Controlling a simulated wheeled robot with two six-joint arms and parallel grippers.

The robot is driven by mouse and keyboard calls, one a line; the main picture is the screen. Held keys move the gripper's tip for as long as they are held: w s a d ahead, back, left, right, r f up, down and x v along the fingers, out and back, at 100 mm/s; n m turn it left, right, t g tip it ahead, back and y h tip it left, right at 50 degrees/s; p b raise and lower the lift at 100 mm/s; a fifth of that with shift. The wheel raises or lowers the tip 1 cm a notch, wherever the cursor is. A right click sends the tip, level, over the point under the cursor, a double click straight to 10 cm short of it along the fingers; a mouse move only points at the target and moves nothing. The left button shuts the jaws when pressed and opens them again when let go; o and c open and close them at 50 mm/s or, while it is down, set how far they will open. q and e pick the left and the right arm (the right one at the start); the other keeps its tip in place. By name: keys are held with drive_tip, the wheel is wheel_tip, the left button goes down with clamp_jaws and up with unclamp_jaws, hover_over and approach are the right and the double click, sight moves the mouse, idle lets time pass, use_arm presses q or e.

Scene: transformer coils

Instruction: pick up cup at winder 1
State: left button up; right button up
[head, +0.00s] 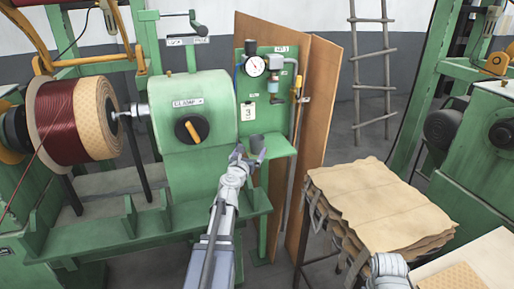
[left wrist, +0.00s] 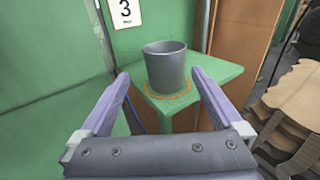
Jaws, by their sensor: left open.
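A dark grey cup (head: 257,143) stands upright on a small green shelf (head: 279,146) beside the green winder (head: 195,112). In the left wrist view the cup (left wrist: 166,66) stands on the shelf (left wrist: 224,76), with an orange ring marked around its base. My left gripper (head: 245,155) is just in front of the cup. In the left wrist view its two fingers (left wrist: 166,92) are spread apart, with the cup beyond and between them, not gripped. Part of my right arm (head: 390,270) shows at the bottom of the head view; its gripper's fingers cannot be made out.
A green panel with a gauge (head: 254,66) and a card numbered 3 (head: 247,113) rises behind the shelf. A coil of dark red wire (head: 55,122) sits at left. Stacked brown sheets (head: 370,200) lie on a stand at right. A ladder (head: 372,75) leans at the back.

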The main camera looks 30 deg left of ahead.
sight(255, 147)
use_arm(q)
drive_tip(key=shift+d+x, duration=0.2)
drive_tip(key=shift+x, duration=1.2)
drive_tip(key=shift+d+x, duration=0.2)
drive_tip(key=shift+x, duration=1.25)
drive_tip(key=shift+r, duration=0.2)
drive_tip(key=c, duration=1.4)
